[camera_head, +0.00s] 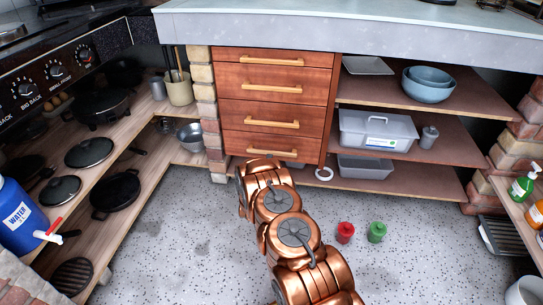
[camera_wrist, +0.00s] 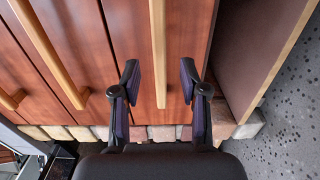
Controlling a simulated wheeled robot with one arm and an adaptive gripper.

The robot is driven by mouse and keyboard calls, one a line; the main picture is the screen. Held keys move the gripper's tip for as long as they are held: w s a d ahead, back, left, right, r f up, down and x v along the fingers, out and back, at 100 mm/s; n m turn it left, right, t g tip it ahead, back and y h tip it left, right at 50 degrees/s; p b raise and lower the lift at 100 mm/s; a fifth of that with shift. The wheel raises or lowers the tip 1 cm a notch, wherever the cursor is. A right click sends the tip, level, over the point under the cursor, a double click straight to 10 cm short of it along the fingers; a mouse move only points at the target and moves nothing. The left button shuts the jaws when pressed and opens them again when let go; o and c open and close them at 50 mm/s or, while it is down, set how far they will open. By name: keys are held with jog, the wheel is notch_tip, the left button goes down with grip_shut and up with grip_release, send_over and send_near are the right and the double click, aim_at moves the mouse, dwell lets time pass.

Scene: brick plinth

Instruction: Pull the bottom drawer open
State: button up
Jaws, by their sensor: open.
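The wooden drawer unit (camera_head: 272,75) has a stack of drawers with pale bar handles, all looking shut. The bottom drawer (camera_head: 236,142) is low in the stack, partly hidden by my arm in the head view. In the wrist view the bottom drawer's front (camera_wrist: 125,35) faces me, with its handle (camera_wrist: 158,50) running up the middle of the picture. My gripper (camera_wrist: 158,82) is open, its two fingers on either side of the handle's near end in the picture. The gripper itself is hidden in the head view.
Shelves with a grey bin (camera_head: 375,130) and blue bowls (camera_head: 428,88) stand right of the drawers. A red jar (camera_head: 345,232) and a green jar (camera_head: 377,232) stand on the speckled floor (camera_head: 185,235) right of my arm. Shelves with pans line the left.

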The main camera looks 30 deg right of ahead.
aim_at(271, 152)
jog(key=shift+b+x, duration=0.95)
jog(key=shift+x, duration=2.5)
grip_shut()
